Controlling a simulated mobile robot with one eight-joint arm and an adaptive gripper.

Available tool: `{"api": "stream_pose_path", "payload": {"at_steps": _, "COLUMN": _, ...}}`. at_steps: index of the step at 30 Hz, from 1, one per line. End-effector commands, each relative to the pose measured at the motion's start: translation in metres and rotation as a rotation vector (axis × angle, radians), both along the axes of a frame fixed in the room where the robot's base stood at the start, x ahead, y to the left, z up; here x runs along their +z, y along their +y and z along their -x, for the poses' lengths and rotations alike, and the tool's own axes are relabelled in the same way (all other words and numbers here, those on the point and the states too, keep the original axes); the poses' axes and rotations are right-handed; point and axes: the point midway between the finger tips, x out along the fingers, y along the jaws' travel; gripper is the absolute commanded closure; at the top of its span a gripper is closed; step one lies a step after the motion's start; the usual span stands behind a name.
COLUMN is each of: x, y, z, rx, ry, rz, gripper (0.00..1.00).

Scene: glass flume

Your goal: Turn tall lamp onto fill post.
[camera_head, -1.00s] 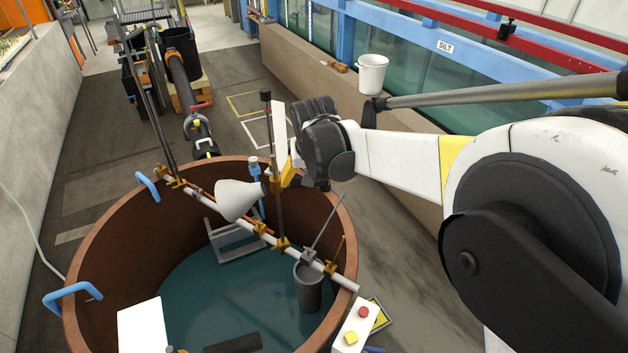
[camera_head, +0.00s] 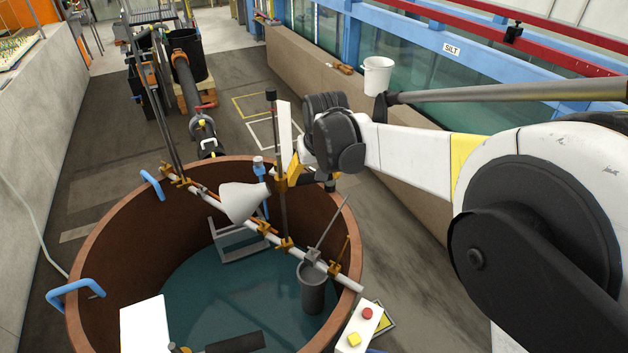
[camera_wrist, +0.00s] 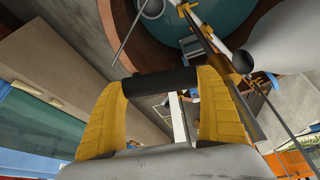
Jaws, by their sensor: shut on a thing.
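The lamp has a pale cone shade (camera_head: 242,202), tilted with its wide mouth toward the lower left. It sits beside a tall dark upright post (camera_head: 281,215) clamped to the bar across the tank. My gripper (camera_head: 296,174) is at the right of this post, at shade height. In the wrist view my gripper (camera_wrist: 162,95) has its yellow fingers shut on a black cylindrical handle (camera_wrist: 158,84). The shade also shows there (camera_wrist: 285,38). The joint between handle and shade is largely hidden. I cannot tell which post is the fill post.
The round brown tank (camera_head: 92,245) holds dark water. A pale bar (camera_head: 318,265) with several brass clamps spans it. A grey cylinder (camera_head: 312,290) and a thin rod stand near its right end. A control box (camera_head: 358,328) is by the rim. A white bucket (camera_head: 377,76) stands on the ledge.

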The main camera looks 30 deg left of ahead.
Motion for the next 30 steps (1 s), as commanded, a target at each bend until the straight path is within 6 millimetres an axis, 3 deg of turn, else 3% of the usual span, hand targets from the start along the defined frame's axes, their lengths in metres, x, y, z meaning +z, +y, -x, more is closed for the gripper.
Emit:
{"api": "stream_pose_path", "payload": {"at_steps": 15, "x": 0.000, "y": 0.032, "z": -0.026, "rx": 0.465, "ry": -0.003, "rz": -0.005, "gripper": 0.58}}
{"api": "stream_pose_path", "payload": {"at_steps": 30, "x": 0.002, "y": 0.064, "z": -0.032, "rx": 0.866, "ry": -0.003, "rz": -0.005, "gripper": 0.58}}
